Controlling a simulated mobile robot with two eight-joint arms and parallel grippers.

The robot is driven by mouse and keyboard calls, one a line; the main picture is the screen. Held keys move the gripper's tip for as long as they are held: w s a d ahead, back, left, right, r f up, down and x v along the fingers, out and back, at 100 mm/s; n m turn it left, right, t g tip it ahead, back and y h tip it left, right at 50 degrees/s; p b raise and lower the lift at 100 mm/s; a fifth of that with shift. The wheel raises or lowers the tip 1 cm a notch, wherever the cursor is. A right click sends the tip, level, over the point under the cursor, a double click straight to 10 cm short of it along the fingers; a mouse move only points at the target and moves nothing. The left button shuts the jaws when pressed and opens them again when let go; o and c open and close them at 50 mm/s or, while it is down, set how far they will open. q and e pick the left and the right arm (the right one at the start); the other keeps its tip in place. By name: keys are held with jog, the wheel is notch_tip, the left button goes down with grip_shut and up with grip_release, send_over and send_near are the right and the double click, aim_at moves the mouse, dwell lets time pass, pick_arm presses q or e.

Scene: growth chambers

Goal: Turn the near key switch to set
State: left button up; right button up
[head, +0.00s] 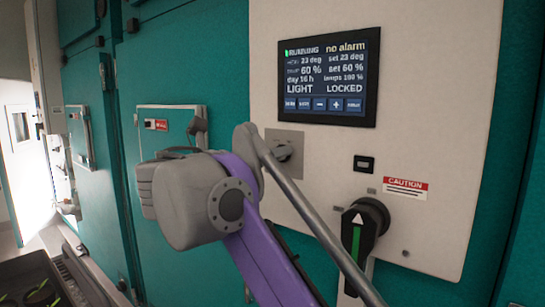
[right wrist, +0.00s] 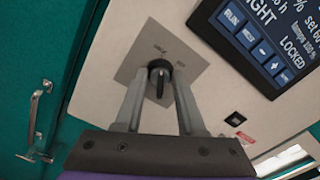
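The near key switch (right wrist: 159,74) is a round dark knob with a key standing in it, on a grey square plate (right wrist: 186,58) with small labels I cannot read. In the head view my own arm hides most of this gripper. The display (head: 330,78) reads LOCKED. My left gripper is not in view.
A black rotary switch (head: 363,225) with a green bar and a caution label (head: 406,187) sit lower right on the pale panel (head: 445,130). A small black socket (head: 364,163) is below the display. Teal doors (head: 180,60) with latches stand left.

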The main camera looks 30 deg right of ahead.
grip_shut()
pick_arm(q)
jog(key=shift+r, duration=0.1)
pick_arm(e)
jog(key=shift+r+m+p, duration=0.1)
jog(key=shift+m+p, duration=0.55)
jog(key=shift+m, duration=0.35)
jog(key=m+p, duration=0.2)
jog(key=m, duration=0.3)
jog(key=shift+p, duration=0.4)
jog(key=shift+m, duration=1)
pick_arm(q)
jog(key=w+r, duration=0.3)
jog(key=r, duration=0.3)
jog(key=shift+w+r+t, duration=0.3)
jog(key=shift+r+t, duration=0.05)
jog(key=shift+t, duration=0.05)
pick_arm(e)
jog(key=shift+m, duration=1.6)
